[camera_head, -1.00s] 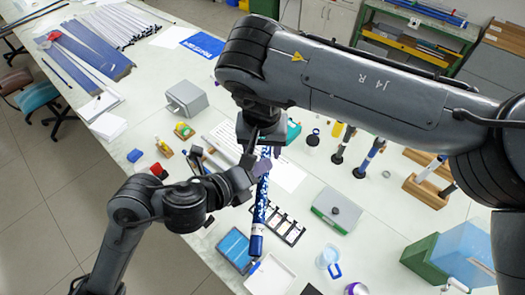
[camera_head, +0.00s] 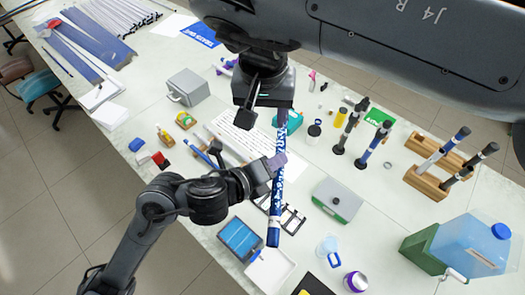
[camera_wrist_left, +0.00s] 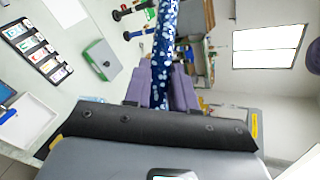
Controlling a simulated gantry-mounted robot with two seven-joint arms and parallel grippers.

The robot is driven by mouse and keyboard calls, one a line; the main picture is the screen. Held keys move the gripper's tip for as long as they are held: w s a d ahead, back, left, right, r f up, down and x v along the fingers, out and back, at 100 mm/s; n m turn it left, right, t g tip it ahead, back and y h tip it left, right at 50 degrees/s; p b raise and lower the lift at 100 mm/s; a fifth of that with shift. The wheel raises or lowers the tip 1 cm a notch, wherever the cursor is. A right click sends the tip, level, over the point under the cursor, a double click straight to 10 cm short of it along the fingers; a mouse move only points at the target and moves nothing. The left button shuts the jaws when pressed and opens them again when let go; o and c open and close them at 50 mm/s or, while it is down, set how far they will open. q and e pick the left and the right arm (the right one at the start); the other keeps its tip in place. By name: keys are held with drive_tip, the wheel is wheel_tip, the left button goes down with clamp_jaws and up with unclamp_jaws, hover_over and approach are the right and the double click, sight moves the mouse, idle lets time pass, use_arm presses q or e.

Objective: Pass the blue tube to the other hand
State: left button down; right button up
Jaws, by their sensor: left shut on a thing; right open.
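The blue tube (camera_head: 275,220), dark blue with white spots and a plain blue lower end, is held steeply above the table. My left gripper (camera_head: 277,164) is shut around its upper middle. In the left wrist view the tube (camera_wrist_left: 164,45) stands between the purple finger pads (camera_wrist_left: 160,88). My right gripper (camera_head: 264,112) is open, above the left one in the picture, at the tube's top end. The tube's top is partly hidden by it, and I cannot tell whether the tube is between its fingers.
Below are a black rack (camera_head: 292,222), a green-and-grey box (camera_head: 338,200), a white tray (camera_head: 284,270) and a blue tablet-like panel (camera_head: 240,238). Upright rods (camera_head: 374,142) and wooden holders (camera_head: 433,184) stand to the right. A grey box (camera_head: 187,86) is at left.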

drive_tip(key=w+d+f+m+y, duration=0.15)
drive_tip(key=d+m, duration=0.35)
drive_tip(key=m, duration=0.7)
drive_tip(key=w+d+f+m+g+y, duration=0.15)
drive_tip(key=d+m, duration=0.35)
drive_tip(key=m, duration=0.7)
drive_tip(key=w+d+f+m+y, duration=0.15)
drive_tip(key=d+m, duration=0.25)
drive_tip(key=m, duration=0.8)
use_arm(q)
drive_tip(key=d+f, duration=0.3)
drive_tip(key=d, duration=0.2)
drive_tip(key=shift+d+f, duration=0.25)
drive_tip(key=shift+d, duration=0.05)
use_arm(e)
drive_tip(key=x, duration=1.2)
drive_tip(key=shift+s+f, duration=0.2)
drive_tip(key=shift+s, duration=0.25)
